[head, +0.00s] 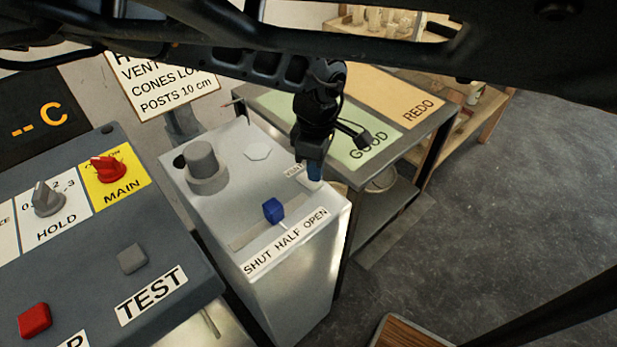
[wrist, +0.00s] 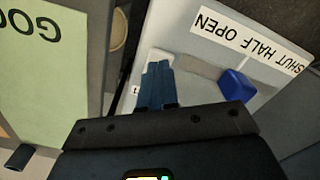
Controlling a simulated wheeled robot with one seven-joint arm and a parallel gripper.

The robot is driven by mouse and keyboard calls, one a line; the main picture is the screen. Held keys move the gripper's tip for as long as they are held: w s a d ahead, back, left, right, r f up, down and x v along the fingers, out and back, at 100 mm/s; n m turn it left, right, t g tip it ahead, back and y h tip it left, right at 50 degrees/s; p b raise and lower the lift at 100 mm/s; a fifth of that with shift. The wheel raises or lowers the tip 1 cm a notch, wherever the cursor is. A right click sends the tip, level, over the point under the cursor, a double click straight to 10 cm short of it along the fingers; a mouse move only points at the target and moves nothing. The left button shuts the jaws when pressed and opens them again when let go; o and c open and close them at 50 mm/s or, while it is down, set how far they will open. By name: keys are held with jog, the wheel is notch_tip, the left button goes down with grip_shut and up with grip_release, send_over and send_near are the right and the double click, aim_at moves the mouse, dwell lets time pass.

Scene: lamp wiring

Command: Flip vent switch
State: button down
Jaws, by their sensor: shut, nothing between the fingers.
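A pale switch (head: 311,184) sits near the right edge of the white cabinet top (head: 215,215), beside a small label reading VENT (head: 293,170). In the wrist view the pale switch (wrist: 160,56) shows just past my fingertips. My gripper (head: 314,176) points down over it, its blue fingers together with nothing between them. The closed fingers also show in the wrist view (wrist: 157,80). The tips are at or just above the switch; I cannot tell whether they touch. The fingers partly hide it, so its position is unclear.
A blue slider knob (head: 273,210) stands near HALF in its slot, by the SHUT HALF OPEN label (head: 287,241). A grey round post (head: 202,165) stands behind. The grey control panel (head: 180,255) is at left; the GOOD and REDO table (head: 425,135) is at right.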

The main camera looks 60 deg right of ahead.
jog(key=shift+f+b, duration=0.45)
jog(key=shift+f, duration=0.45)
dwell(0.4)
notch_tip(320, 180, up, 7)
jog(key=p, duration=0.7)
dwell(0.8)
